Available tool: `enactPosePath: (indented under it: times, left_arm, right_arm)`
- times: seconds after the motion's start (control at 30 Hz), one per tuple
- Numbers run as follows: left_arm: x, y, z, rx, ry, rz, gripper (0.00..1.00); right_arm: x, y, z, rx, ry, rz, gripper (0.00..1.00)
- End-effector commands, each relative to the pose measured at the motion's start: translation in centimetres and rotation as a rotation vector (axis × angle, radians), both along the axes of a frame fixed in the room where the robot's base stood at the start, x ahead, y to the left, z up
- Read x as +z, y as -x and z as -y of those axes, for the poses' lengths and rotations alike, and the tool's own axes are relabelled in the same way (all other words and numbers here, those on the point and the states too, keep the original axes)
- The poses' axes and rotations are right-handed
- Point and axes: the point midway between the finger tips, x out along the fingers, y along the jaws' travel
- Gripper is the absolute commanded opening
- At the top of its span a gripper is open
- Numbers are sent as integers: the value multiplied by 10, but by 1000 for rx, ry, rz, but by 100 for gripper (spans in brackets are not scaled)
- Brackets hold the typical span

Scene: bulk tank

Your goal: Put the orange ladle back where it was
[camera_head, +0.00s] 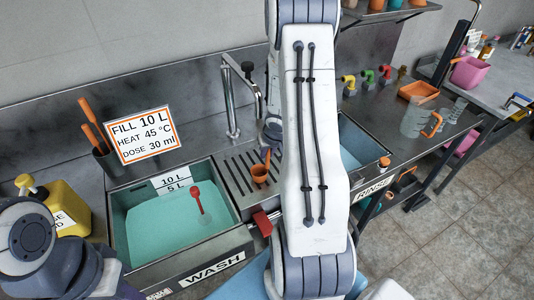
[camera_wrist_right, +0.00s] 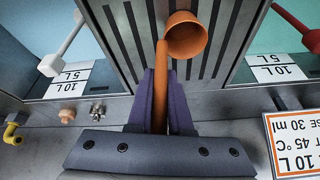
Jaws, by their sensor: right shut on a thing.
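The orange ladle (camera_head: 260,173) is over the ribbed drainboard (camera_head: 236,178) between the two basins; I cannot tell whether it touches it. In the right wrist view the ladle's cup (camera_wrist_right: 187,36) lies beyond the fingertips, its handle running back between them. My right gripper (camera_wrist_right: 162,76) is shut on that handle. In the head view it is mostly hidden behind my own right arm. My left arm shows at the lower left, but its gripper is out of view. A dark holder (camera_head: 107,161) with orange-handled tools stands behind the wash basin.
The wash basin (camera_head: 243,243) holds green liquid and a red-topped tool (camera_head: 199,198). A tap (camera_head: 232,100), a sign (camera_head: 139,134) and a yellow bottle (camera_head: 62,207) stand around it. The rinse basin (camera_head: 372,178) is to the right, with a clear jug (camera_head: 415,120) beyond.

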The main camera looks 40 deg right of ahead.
Motion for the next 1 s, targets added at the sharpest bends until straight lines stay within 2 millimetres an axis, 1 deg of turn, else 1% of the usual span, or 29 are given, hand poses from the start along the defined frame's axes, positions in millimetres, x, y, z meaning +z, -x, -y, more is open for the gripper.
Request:
enactPosePath:
  times: [0.1, 0.13, 0.17, 0.2, 0.47, 0.57, 0.67, 0.9, 1.0]
  left_arm:
    - [-4, 0, 0, 0, 0, 0, 0]
    - [-3, 0, 0, 0, 0, 0, 0]
    - [-3, 0, 0, 0, 0, 0, 0]
    - [-3, 0, 0, 0, 0, 0, 0]
    - [-2, 0, 0, 0, 0, 0, 0]
    - [1, 0, 0, 0, 0, 0, 0]
    - [11, 0, 0, 1, 0, 0, 0]
    - [48, 0, 0, 2, 0, 0, 0]
    - [61, 0, 0, 2, 0, 0, 0]
  right_arm:
    - [-5, 0, 0, -1, 0, 0, 0]
    - [-4, 0, 0, 0, 0, 0, 29]
    - [-3, 0, 0, 0, 0, 0, 41]
    - [-3, 0, 0, 0, 0, -1, 48]
    - [-3, 0, -1, 0, 0, -1, 48]
    - [1, 0, -1, 1, 0, 0, 48]
    - [14, 3, -2, 1, 0, 0, 48]
    - [65, 22, -7, -1, 1, 1, 48]
    - [84, 30, -10, 0, 0, 0, 48]
